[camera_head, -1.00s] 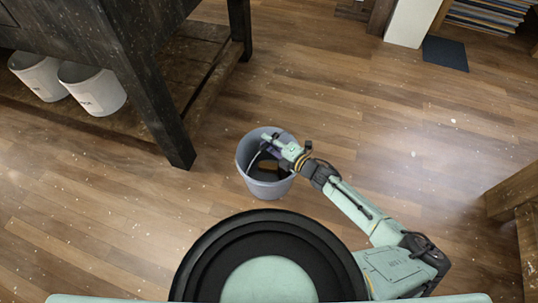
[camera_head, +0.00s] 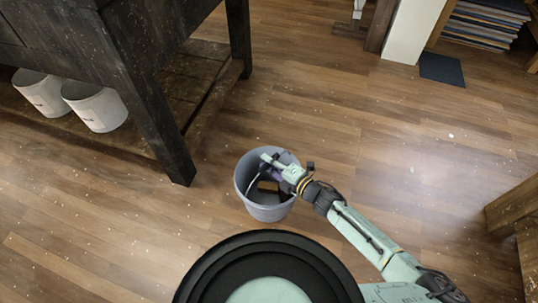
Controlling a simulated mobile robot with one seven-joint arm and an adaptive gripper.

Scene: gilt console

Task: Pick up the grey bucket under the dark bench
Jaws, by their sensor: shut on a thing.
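The grey bucket (camera_head: 270,211) stands upright on the open floor, or just above it; I cannot tell which. It is in front of my round black base and to the right of the dark bench (camera_head: 160,118), not under it. My gripper (camera_head: 268,168) reaches over the bucket's right rim and is shut on the bucket. The exact grip point is hard to see. A thin pale handle and something dark show inside the bucket, partly hidden by my gripper.
Two white buckets, one at the far left (camera_head: 42,93) and one beside it (camera_head: 97,107), stand on the bench's low shelf (camera_head: 190,80). A wooden piece (camera_head: 515,205) stands at the right edge. Floor between is clear.

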